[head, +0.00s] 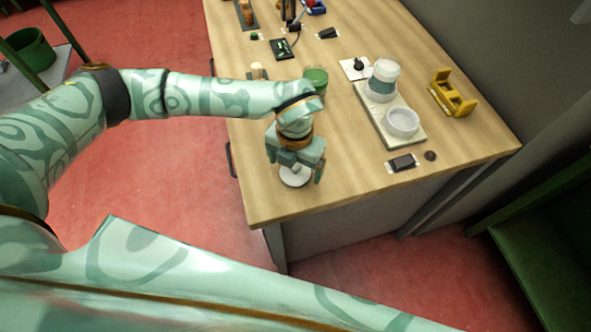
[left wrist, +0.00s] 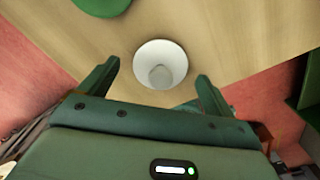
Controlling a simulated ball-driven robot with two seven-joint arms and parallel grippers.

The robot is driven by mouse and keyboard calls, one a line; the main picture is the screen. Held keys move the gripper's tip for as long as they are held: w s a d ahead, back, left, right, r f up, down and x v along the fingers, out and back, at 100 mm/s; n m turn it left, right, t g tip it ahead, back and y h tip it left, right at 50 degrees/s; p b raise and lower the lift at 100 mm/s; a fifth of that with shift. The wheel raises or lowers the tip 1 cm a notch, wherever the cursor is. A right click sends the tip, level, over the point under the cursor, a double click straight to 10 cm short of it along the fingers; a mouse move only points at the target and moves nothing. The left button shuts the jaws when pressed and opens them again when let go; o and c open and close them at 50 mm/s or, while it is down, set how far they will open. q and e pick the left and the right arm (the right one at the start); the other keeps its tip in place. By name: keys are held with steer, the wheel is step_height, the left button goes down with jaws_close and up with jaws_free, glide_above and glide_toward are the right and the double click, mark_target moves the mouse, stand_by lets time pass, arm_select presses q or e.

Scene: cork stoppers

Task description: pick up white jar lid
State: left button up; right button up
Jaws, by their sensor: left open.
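The white jar lid (head: 295,177) is a round white disc lying on the wooden table near its front left corner in the head view. In the left wrist view the white jar lid (left wrist: 148,56) shows a round grey knob in its middle. My left gripper (head: 296,176) points down over the lid, and its fingers partly cover it in the head view. In the left wrist view the left gripper (left wrist: 158,83) is open, with its fingers spread to either side and the lid beyond the gap between them. My right gripper is not in view.
On the wooden table (head: 350,185), a green cup (head: 316,76) stands behind my left wrist. A pale tray (head: 410,128) holds a white bowl (head: 402,122) and a jar (head: 383,80). A yellow rack (head: 453,93) stands at the right. The front edge is close to the lid.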

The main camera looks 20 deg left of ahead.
arm_select(q)
steer(key=shift+f, duration=0.55)
steer(key=c, duration=1.1)
steer(key=shift+o, duration=0.2)
steer(key=shift+r, duration=0.15)
